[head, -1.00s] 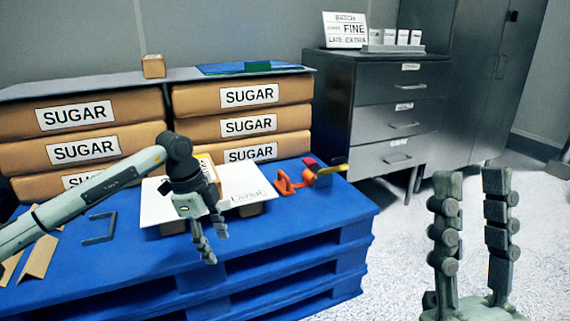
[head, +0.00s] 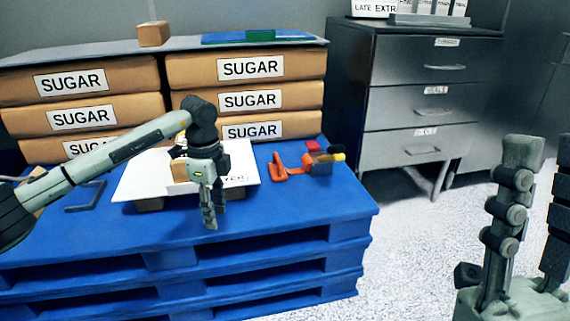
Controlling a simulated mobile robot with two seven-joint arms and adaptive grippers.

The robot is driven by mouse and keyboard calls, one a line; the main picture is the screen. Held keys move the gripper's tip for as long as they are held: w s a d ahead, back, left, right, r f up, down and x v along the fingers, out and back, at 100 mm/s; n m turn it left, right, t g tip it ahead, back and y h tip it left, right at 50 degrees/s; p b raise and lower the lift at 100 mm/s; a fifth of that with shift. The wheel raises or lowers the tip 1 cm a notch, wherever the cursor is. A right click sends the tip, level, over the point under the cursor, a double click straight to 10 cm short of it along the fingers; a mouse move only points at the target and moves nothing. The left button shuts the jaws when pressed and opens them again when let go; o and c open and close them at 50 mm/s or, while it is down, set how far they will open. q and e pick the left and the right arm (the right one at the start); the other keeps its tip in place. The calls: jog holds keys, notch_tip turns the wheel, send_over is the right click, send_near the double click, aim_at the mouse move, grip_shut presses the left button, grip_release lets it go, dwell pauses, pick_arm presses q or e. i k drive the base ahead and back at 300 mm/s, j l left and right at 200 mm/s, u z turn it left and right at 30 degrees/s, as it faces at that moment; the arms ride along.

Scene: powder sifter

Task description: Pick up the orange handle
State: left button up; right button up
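An orange handle (head: 279,168) lies on the blue pallet, right of the white board. It has an upright loop at its left and a thinner orange part running right to a grey block (head: 321,166). My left gripper (head: 214,213) points down in front of the white board, left of and nearer than the handle. Its two fingers look apart, with nothing between them, and it does not touch the handle. My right gripper (head: 537,190) stands fingers up at the right edge, open and empty, far from the handle. Its right finger is partly cut off by the frame.
The blue pallet (head: 300,215) carries the white board (head: 140,182), stacked sugar sacks (head: 250,100) behind, and a dark bracket (head: 85,196). Red (head: 312,146) and yellow-black (head: 331,155) pieces lie by the handle. A dark drawer cabinet (head: 420,105) stands behind right.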

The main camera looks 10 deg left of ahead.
aim_at(278, 173)
jog(key=i+l+u, duration=0.1)
jog(key=l, duration=0.25)
jog(key=i+l+u, duration=0.25)
jog(key=i+l, duration=0.15)
jog(key=l, duration=0.3)
jog(key=i+l+u, duration=0.4)
jog(key=i+l, duration=0.45)
jog(key=i, duration=0.05)
